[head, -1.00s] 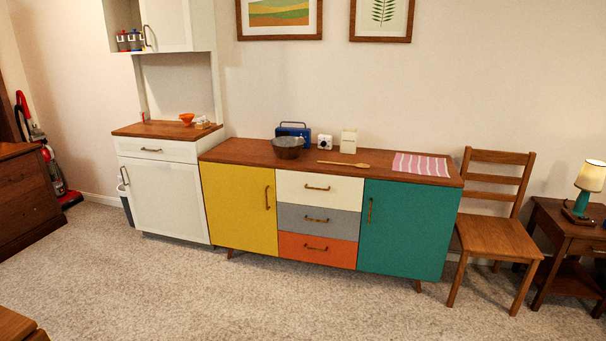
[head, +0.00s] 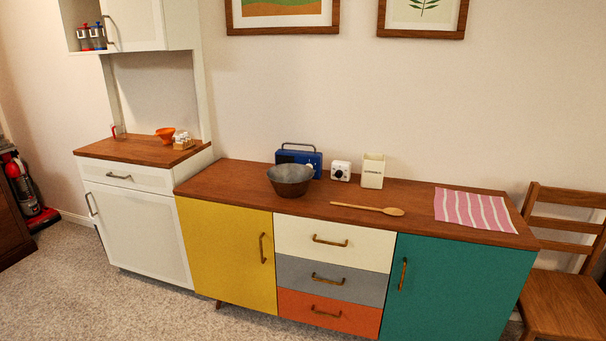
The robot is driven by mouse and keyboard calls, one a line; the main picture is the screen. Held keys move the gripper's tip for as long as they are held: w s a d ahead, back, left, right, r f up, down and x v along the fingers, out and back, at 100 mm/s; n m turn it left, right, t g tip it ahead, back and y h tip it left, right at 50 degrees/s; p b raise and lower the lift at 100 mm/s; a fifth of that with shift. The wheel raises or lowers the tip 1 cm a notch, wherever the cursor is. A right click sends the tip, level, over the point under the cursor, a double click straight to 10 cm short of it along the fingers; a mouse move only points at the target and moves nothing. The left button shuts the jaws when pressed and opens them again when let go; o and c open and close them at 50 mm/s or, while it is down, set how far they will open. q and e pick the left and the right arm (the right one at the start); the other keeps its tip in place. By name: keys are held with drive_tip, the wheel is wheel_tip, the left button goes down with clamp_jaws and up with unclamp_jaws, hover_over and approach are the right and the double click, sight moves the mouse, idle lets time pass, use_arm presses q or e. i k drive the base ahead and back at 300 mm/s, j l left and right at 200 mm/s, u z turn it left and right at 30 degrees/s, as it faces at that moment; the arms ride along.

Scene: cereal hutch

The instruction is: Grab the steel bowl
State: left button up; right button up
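The steel bowl (head: 289,182) is a dark grey metal bowl. It stands upright on the wooden top of the colourful sideboard (head: 225,180), left of the middle and in front of a blue radio. Its inside looks empty from here. Neither of my grippers shows in the head view.
Behind and beside the bowl are the blue radio (head: 299,157), a white timer (head: 340,171) and a cream box (head: 373,171). A wooden spoon (head: 368,208) and a pink striped cloth (head: 475,210) lie to the right. A white hutch (head: 135,225) adjoins on the left; a chair (head: 570,300) stands right. Carpet in front is clear.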

sight(288, 180)
drive_tip(key=i, duration=0.85)
drive_tip(key=i+z, duration=0.1)
drive_tip(key=i, duration=0.7)
